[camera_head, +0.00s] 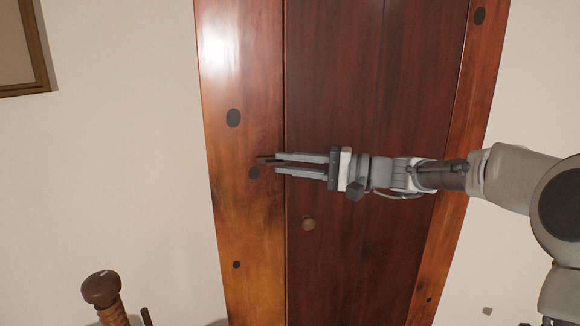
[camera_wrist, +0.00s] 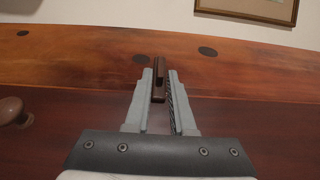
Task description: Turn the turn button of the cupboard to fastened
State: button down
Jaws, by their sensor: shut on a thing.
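The cupboard door (camera_head: 350,110) is dark red-brown and closed within a lighter orange-brown frame (camera_head: 235,200). The turn button (camera_head: 265,160) is a small dark wooden bar on the left frame post, close to the door seam. It lies roughly level, pointing toward the door. In the wrist view the turn button (camera_wrist: 158,77) lies between the fingers and reaches across the seam onto the door side. My gripper (camera_head: 278,163) comes from the right and is shut on the turn button; it also shows in the wrist view (camera_wrist: 161,78). The fingers hide part of the button.
A round wooden knob (camera_head: 308,223) sits on the door below my gripper, and shows at the left in the wrist view (camera_wrist: 14,112). A turned wooden post (camera_head: 103,293) stands at lower left. A picture frame (camera_head: 40,50) hangs on the pale wall.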

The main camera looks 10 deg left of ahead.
jog(key=c, duration=1)
grip_release()
jog(key=shift+o, duration=0.2)
jog(key=d+p, duration=0.2)
jog(key=d, duration=1.5)
jog(key=shift+d+f, duration=0.15)
jog(key=shift+d, duration=0.05)
